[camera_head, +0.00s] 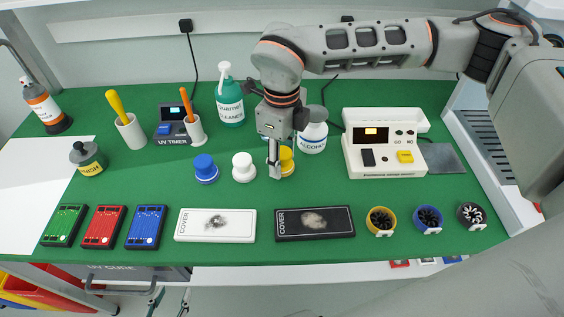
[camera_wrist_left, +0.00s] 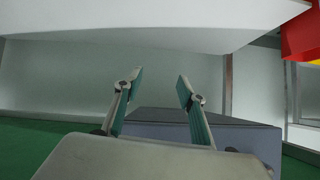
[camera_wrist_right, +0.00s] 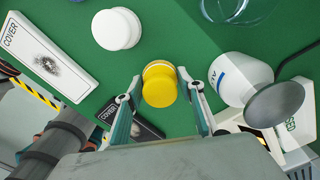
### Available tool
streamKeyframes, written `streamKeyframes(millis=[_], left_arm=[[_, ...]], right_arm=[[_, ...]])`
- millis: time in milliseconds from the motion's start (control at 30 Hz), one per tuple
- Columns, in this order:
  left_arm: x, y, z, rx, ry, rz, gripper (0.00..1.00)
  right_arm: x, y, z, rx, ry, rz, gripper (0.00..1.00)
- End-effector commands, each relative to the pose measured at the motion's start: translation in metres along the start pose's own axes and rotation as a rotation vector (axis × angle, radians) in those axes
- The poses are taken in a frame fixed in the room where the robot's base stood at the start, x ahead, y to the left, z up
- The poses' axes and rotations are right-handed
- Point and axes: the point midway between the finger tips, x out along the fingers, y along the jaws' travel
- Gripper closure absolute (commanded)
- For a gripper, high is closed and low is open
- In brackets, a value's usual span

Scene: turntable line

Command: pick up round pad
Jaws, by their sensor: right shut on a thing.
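Three round pads with knobs stand in a row on the green bench: a blue pad (camera_head: 206,168), a white pad (camera_head: 243,167) and a yellow pad (camera_head: 287,161). My right gripper (camera_head: 275,172) comes down from above and is shut on the yellow pad, partly hiding it in the head view. In the right wrist view the yellow pad (camera_wrist_right: 159,85) sits between the two fingertips, with the white pad (camera_wrist_right: 116,29) to its upper left. My left gripper (camera_wrist_left: 159,80) shows only in its own wrist view, open and empty.
An alcohol bottle (camera_head: 312,136) stands close right of my right gripper, and a green cleaner bottle (camera_head: 230,103) behind. A white cover (camera_head: 215,226) and a black cover (camera_head: 315,224) lie in front. A white device (camera_head: 385,160) stands to the right.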

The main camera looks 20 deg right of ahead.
Motion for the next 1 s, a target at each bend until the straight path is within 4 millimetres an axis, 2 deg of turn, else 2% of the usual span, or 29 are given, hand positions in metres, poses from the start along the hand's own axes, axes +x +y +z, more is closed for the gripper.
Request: streamKeyframes(millis=[400, 600, 800, 1000], left_arm=[[-0.001, 0.0, -0.002, 0.0, 0.001, 0.0, 0.6], [-0.002, -0.001, -0.004, 0.001, 0.002, -0.001, 0.6], [-0.003, -0.001, -0.005, 0.001, 0.003, -0.001, 0.6], [-0.003, -0.001, -0.005, 0.001, 0.003, -0.001, 0.6]], right_arm=[[-0.11, -0.001, 0.001, 0.002, -0.007, -0.006, 0.82], [-0.151, 0.0, 0.001, 0.0, -0.004, -0.003, 0.82], [-0.173, 0.0, 0.0, -0.001, -0.002, -0.002, 0.82], [-0.178, 0.0, 0.0, 0.0, -0.001, -0.001, 0.82]])
